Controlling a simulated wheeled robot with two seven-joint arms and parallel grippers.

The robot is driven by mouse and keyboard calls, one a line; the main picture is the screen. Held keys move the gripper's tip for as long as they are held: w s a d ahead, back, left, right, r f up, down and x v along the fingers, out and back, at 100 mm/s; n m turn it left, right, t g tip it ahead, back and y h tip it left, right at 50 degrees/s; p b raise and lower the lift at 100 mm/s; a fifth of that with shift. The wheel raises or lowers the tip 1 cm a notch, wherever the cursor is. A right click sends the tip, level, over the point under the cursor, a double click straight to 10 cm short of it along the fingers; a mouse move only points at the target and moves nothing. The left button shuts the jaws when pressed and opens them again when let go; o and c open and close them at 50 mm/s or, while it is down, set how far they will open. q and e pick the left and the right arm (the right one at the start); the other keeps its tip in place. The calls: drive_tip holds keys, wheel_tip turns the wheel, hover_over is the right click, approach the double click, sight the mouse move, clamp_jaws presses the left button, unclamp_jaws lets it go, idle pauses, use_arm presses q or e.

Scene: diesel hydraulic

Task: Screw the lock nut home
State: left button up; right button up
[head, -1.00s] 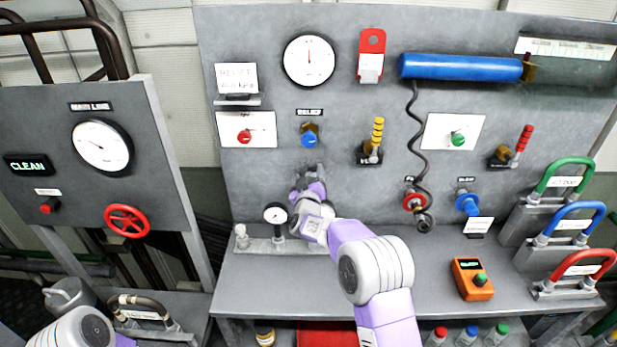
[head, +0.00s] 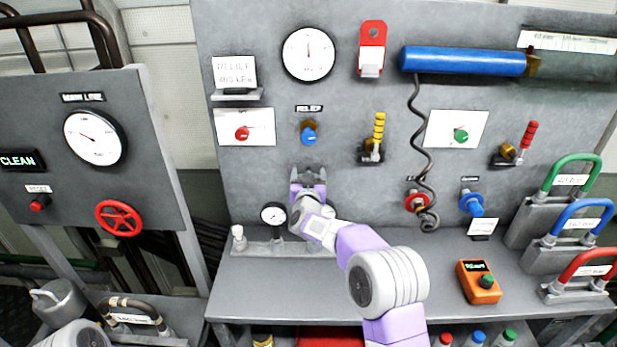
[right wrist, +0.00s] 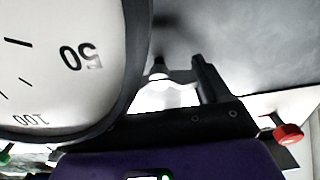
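Under the RELIEF label, a blue knob (head: 309,136) sits on a brass-coloured fitting (head: 308,125) on the grey panel. The lock nut cannot be told apart from this fitting at this size. My right gripper (head: 308,175) is below the knob, apart from it, with its fingers pointing up and spread. Nothing shows held between them. In the right wrist view, the gripper (right wrist: 182,72) shows a gap between its fingers, with a large dial gauge (right wrist: 50,60) close on the left. My left gripper is out of view.
A small gauge (head: 273,214) stands on a grey rail (head: 255,249) beside my right wrist. A yellow-handled valve (head: 378,130) and a coiled black cable (head: 414,130) are to the right. An orange device (head: 478,283) lies on the bench. The bench middle is mostly clear.

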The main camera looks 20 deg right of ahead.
drive_tip(key=o, duration=0.4)
drive_tip(key=shift+s, duration=0.1)
drive_tip(key=shift+v, duration=3.75)
drive_tip(key=shift+r, duration=0.1)
